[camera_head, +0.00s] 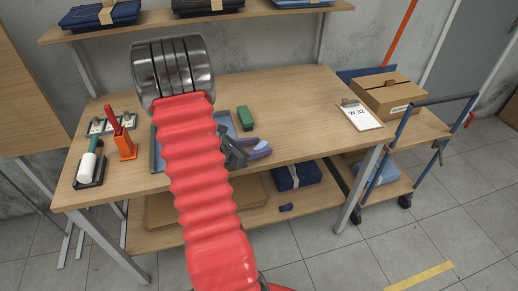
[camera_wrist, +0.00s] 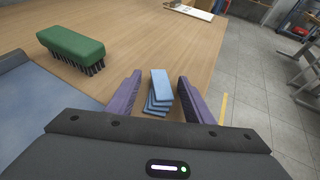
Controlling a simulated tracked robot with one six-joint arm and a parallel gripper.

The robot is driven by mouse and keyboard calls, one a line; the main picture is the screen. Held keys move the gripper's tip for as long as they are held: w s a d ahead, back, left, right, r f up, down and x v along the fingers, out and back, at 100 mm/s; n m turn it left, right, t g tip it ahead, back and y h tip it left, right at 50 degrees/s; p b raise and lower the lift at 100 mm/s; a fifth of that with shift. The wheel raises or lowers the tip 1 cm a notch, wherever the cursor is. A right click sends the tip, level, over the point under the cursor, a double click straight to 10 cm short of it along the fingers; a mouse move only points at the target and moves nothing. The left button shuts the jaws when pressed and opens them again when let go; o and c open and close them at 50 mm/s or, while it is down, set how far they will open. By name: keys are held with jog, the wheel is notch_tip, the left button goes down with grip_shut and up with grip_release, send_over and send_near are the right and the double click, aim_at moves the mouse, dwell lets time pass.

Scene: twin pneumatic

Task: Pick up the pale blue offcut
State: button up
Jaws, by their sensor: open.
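A small stack of pale blue pieces (camera_wrist: 160,86), the top one a flat oblong offcut, lies on the wooden bench in the wrist view. My gripper (camera_wrist: 160,77) is open, with one purple finger on each side of the stack and a visible gap on both sides. In the head view my gripper (camera_head: 263,147) is low over the front part of the bench. There I cannot clearly make out the stack between the fingers.
A green brush (camera_wrist: 72,47) stands left of the fingers, beyond a tray with blue sheet (camera_wrist: 40,100). A clipboard (camera_head: 360,115) lies right. The bench's front edge is close.

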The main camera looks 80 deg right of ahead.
aim_at(258, 147)
jog(key=shift+c, duration=0.5)
jog(key=c, duration=1)
jog(key=shift+r, duration=0.15)
notch_tip(258, 147, up, 10)
jog(key=shift+f, duration=0.15)
dwell(0.4)
